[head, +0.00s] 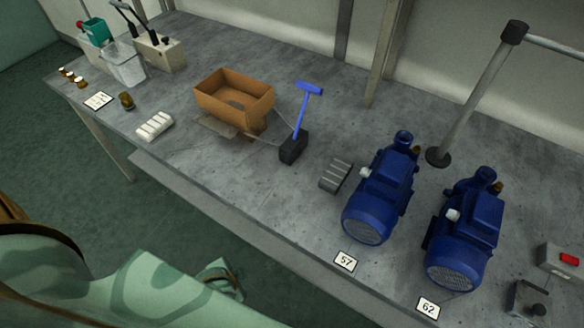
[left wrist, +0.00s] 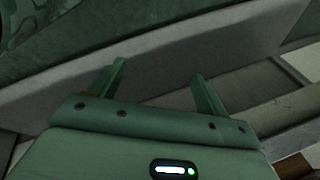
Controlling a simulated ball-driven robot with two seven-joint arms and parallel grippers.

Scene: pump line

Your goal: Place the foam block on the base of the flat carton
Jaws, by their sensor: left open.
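The brown carton (head: 258,107) stands open-topped on the grey bench, left of centre in the head view, with walls raised and flap-like pieces low at its near side. A small white ridged block (head: 155,126) lies left of it near the front edge. A grey ridged block (head: 336,176) lies beside the left blue pump. I cannot tell for sure which one is the foam block. My left gripper (head: 222,279) is below the bench's front edge, away from both blocks. Its fingers are apart and empty in the left wrist view (left wrist: 160,76). My right gripper is not seen.
Blue pumps (head: 378,195) (head: 466,236) stand at right behind number cards. A blue-handled tool with a black base (head: 293,147) stands right of the carton. A grey post (head: 470,95) rises behind the pumps. Bins (head: 125,65) stand far left.

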